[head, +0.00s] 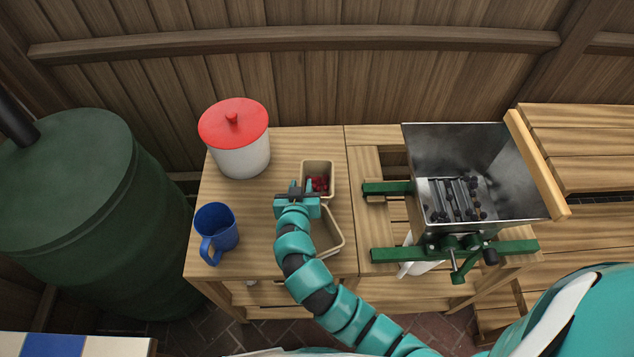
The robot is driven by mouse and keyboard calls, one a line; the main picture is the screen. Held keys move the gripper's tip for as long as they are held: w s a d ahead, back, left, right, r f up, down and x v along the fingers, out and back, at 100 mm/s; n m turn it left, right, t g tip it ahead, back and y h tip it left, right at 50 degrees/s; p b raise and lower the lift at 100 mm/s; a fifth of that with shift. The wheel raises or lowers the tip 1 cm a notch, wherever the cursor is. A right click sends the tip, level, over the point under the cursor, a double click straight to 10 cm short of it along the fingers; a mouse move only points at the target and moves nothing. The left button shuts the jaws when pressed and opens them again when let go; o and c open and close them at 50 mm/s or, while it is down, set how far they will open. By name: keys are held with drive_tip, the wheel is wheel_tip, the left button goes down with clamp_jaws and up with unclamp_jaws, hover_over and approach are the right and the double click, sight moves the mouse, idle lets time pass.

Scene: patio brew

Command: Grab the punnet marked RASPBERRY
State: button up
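A tan punnet (329,167) with red berries (320,184) in it stands on the wooden table, right of the lidded pot. No marking on it can be read from here. My gripper (296,187) is at the punnet's left side, close to its near left edge. The fingers are small and partly hidden by my wrist, so I cannot tell whether they are open, shut or touching the punnet. A second tan punnet (334,238) stands nearer, partly hidden behind my arm. Its contents and any marking are hidden.
A white pot with a red lid (234,130) stands at the back left of the table (258,235). A blue mug (216,232) stands at the front left. A metal hopper with green bars (440,190) is at the right. A dark green barrel (95,210) stands left.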

drive_tip(key=shift+x, duration=0.85)
drive_tip(key=shift+c, duration=0.5)
clamp_jaws()
drive_tip(key=shift+s, duration=0.2)
